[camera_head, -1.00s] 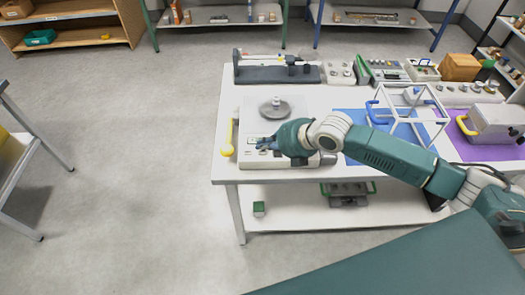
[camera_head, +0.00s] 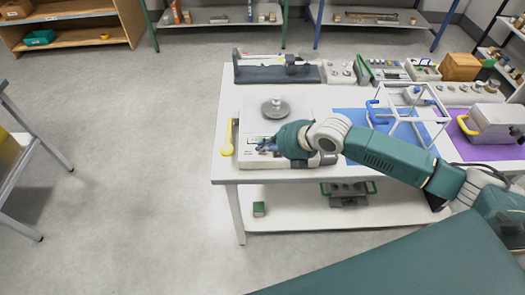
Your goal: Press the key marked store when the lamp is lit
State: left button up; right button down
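A white weighing balance (camera_head: 252,160) with a round grey pan and a small weight (camera_head: 276,107) stands at the left front of the white table (camera_head: 225,174). My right gripper (camera_head: 262,147) is over the front panel of the balance, at or just above its keys. The gripper and hand hide much of the panel, so I cannot read the key marked store or make out the lamp. Whether the fingertips touch a key is too small to tell. My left gripper is not in view.
A yellow-handled part (camera_head: 227,149) is at the balance's left side. A white open frame (camera_head: 410,112) stands on a blue mat (camera_head: 350,112). A grey device (camera_head: 495,122) sits on a purple mat. Weight blocks line the back edge. A lower shelf (camera_head: 295,214) holds several items.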

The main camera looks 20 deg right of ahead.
aim_at(264, 153)
jog(key=shift+f, duration=0.4)
dwell(0.4)
jog(key=shift+r, duration=0.1)
jog(key=shift+r+p, duration=0.45)
jog(key=shift+r, duration=0.25)
notch_tip(264, 153, up, 5)
jog(key=p, duration=0.4)
dwell(0.3)
dwell(0.7)
